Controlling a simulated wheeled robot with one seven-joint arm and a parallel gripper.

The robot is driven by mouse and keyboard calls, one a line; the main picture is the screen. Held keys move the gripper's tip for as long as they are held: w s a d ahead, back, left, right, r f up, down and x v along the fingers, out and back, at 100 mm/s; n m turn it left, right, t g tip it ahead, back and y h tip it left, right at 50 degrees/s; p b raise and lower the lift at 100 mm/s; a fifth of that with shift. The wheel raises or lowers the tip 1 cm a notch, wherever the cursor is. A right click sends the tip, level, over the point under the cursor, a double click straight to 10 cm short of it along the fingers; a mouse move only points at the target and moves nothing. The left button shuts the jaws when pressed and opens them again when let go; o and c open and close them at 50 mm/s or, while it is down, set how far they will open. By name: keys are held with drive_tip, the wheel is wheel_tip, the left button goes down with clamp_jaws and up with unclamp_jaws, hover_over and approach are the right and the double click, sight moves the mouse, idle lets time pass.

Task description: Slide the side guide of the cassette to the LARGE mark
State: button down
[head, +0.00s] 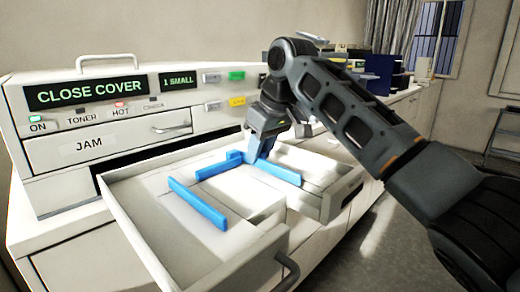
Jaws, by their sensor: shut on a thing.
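The pulled-out cassette (140,228) is an open white tray in the head view. Inside are blue guides: a long left side guide (197,203), a right side guide (280,173) and a shorter rear guide (212,170). My gripper (258,152) reaches down at the rear of the tray and is shut on the raised blue end of the right side guide. The fingertips are small and partly hidden by the gripper body. White paper or tray floor lies between the guides. I cannot read any size marks on the cassette.
The printer front stands behind, with displays reading CLOSE COVER (85,92) and 1 SMALL (178,80). Below is a drawer labelled JAM (90,146). The cassette's handle (288,270) is at the front. Dark blue binders (378,70) stand on the counter behind my arm.

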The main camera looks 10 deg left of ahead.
drive_tip(key=shift+w+d+r, duration=0.1)
drive_tip(key=shift+w+d+r+p, duration=0.1)
drive_tip(key=shift+w+d+p, duration=0.75)
drive_tip(key=shift+w+p, duration=0.25)
drive_tip(key=shift+w+d, duration=0.2)
drive_tip(key=shift+w, duration=0.05)
drive_tip(key=c, duration=1)
unclamp_jaws()
drive_tip(key=shift+d, duration=0.15)
drive_tip(key=shift+c, duration=0.2)
drive_tip(key=v, duration=0.7)
drive_tip(key=shift+r+b, duration=0.2)
drive_tip(key=shift+b, duration=0.1)
drive_tip(key=shift+s+d, duration=0.1)
drive_tip(key=shift+s, duration=0.05)
